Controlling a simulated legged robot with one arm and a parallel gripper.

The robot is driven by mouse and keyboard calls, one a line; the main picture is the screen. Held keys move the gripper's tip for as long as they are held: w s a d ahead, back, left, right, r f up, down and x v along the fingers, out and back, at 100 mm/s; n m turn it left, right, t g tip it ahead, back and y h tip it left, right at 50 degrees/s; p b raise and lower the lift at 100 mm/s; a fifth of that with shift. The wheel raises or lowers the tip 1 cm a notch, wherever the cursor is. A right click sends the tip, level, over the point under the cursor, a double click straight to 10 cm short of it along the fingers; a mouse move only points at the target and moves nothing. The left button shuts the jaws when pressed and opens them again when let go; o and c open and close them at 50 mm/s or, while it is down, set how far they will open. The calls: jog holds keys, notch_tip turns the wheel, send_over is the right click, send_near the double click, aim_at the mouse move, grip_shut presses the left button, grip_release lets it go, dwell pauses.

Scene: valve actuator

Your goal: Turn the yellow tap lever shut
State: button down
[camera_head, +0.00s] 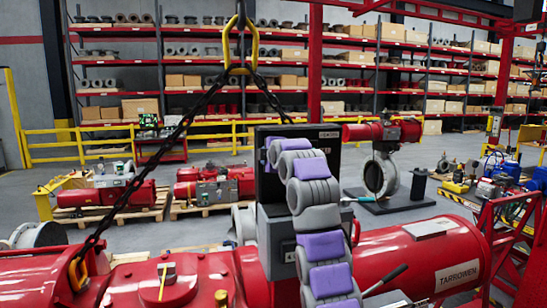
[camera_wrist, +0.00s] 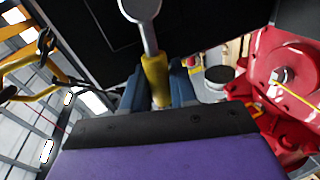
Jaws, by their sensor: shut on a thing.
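The yellow tap lever (camera_wrist: 155,78) shows in the wrist view as a yellow grip on a grey metal stem, which runs up to a round metal end in front of a black panel. My gripper (camera_wrist: 158,88) has its blue-grey fingers on both sides of the yellow grip and is shut on it. The lower end of the grip is partly hidden between the fingers and the dark edge of my wrist. In the head view my grey and purple arm reaches up to the black box (camera_head: 267,180) and hides both the gripper and the lever.
A large red actuator (camera_head: 420,258) lies across the front. Black chains (camera_head: 200,103) slope down from a yellow hook (camera_head: 240,45), the left one to the actuator. A black-handled lever (camera_head: 386,280) stands right of my arm. Shelves and yellow railings are far behind.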

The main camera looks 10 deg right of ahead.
jog(key=shift+f+n, duration=0.3)
jog(key=shift+f, duration=0.1)
jog(key=shift+w+a, duration=0.1)
jog(key=c, duration=1)
grip_release()
jog(key=shift+c, duration=0.2)
jog(key=shift+r, duration=0.15)
jog(key=b+v, duration=0.7)
jog(key=v, duration=1)
